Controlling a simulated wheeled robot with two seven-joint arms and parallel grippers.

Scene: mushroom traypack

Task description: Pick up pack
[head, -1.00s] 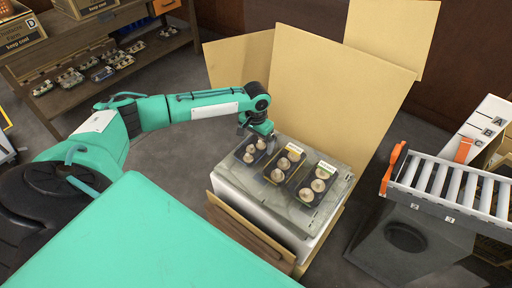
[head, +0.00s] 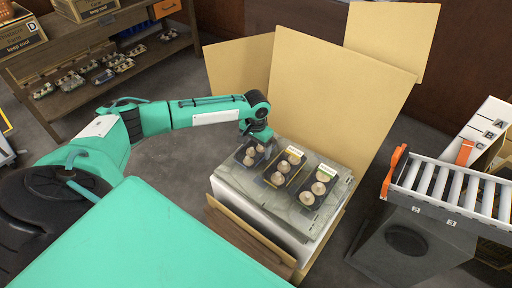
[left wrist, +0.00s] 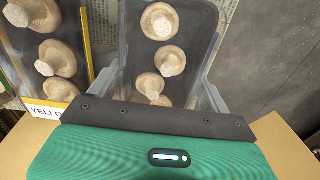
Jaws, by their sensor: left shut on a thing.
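A dark pack of mushrooms (head: 250,156) is the leftmost of three on a grey-green translucent lid. My left gripper (head: 247,142) is on this pack from above and shut on it, hiding its far end. In the left wrist view the pack (left wrist: 171,45) lies between the grey fingers of my left gripper (left wrist: 158,92), one along each side. I cannot tell whether it touches the lid. A yellow-labelled pack (head: 284,169) lies beside it, with a green-labelled pack (head: 318,187) to the right. The yellow-labelled pack (left wrist: 45,50) also shows in the left wrist view. My right gripper is out of view.
The lid (head: 234,180) tops a white container in a cardboard box, whose tall open flaps (head: 335,105) rise behind. A roller conveyor (head: 450,188) stands at the right. A wooden shelf (head: 110,85) with several packs is at the back left.

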